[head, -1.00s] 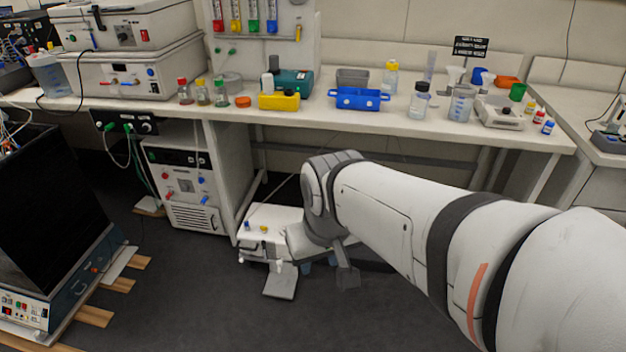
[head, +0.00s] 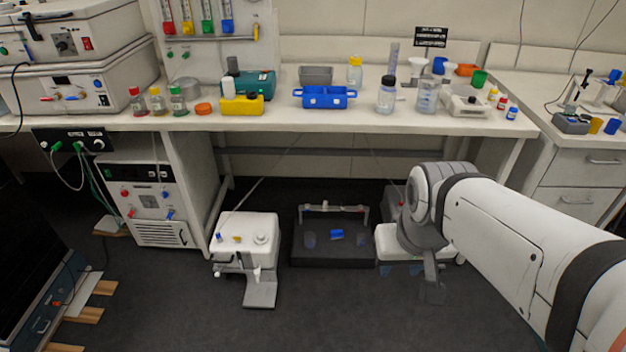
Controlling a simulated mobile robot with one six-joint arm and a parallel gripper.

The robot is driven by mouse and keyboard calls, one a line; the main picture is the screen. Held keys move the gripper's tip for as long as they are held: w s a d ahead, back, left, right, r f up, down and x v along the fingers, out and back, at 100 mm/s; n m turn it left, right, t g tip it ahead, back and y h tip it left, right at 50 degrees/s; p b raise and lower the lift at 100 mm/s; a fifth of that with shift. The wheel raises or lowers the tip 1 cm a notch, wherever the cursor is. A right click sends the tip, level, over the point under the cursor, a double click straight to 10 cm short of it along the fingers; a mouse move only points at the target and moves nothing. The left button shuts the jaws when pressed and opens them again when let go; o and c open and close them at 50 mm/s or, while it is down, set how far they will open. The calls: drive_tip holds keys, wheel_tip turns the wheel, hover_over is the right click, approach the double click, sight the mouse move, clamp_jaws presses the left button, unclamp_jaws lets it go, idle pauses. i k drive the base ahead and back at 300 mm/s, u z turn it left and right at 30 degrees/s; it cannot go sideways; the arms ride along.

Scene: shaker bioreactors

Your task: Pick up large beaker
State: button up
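A clear beaker (head: 427,98) with pale bluish liquid stands upright on the right part of the long white bench. I take it for the large beaker. A capped clear bottle (head: 387,97) stands just left of it, apart from it. My gripper (head: 432,290) hangs low over the dark floor in front of the bench, well below the bench top and far from the beaker. It is small and dark in the head view, so its opening does not show clearly. I see nothing held in it.
A white scale-like device (head: 467,104) stands right of the beaker, with small bottles (head: 502,103) beyond it. Equipment (head: 247,240) stands on the floor under the bench. The floor in front is clear.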

sight(310, 237)
drive_tip(key=u, duration=0.05)
drive_tip(key=i, duration=1)
drive_tip(key=z, duration=0.05)
